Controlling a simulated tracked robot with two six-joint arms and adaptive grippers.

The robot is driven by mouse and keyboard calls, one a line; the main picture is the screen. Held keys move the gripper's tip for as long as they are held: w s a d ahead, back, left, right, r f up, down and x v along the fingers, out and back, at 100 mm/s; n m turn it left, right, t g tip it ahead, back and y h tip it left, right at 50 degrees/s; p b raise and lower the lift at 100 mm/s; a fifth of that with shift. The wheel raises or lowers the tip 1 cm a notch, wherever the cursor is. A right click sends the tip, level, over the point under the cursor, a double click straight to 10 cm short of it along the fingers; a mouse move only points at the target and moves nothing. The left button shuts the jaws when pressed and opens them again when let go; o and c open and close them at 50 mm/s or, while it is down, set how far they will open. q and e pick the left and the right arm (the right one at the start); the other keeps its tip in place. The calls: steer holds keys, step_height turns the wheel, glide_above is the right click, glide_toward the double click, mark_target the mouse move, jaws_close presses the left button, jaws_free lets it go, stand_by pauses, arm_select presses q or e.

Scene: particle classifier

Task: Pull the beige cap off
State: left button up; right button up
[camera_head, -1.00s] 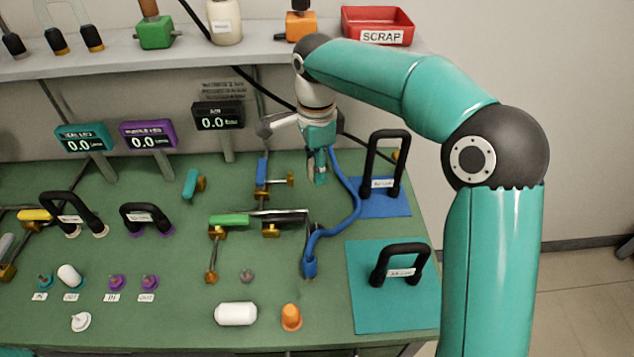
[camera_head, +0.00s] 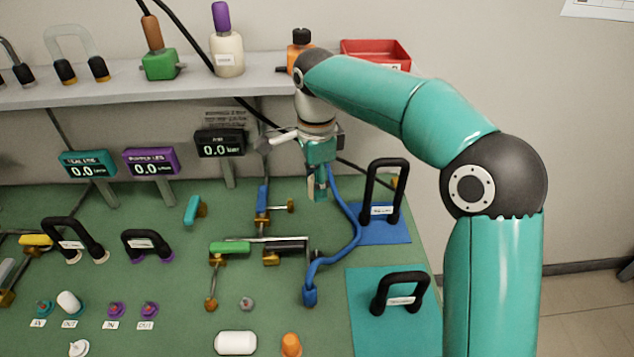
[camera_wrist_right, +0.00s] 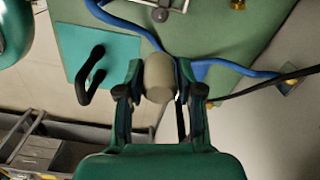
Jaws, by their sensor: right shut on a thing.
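The beige cap (camera_wrist_right: 159,78), a rounded cylinder, sits between the two fingers of my right gripper (camera_wrist_right: 160,88) in the right wrist view. The fingers are shut on its sides. In the head view my right gripper (camera_head: 318,187) points down above the back right of the green bench, near the blue hose. There the cap is mostly hidden by the fingers. I cannot tell whether the cap still touches anything beneath it. My left gripper is not in view.
The blue hose (camera_head: 352,238) curves close beside the right gripper. A tall black handle (camera_head: 371,190) stands on a blue mat to its right, a lower one (camera_head: 377,295) on a teal mat (camera_head: 368,335). The shelf (camera_head: 190,86) runs behind, with a red tray (camera_head: 375,50).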

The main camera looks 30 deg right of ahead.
steer(key=shift+r+p, duration=1.6)
steer(key=shift+r, duration=0.2)
step_height(320, 180, up, 3)
steer(key=p, duration=0.3)
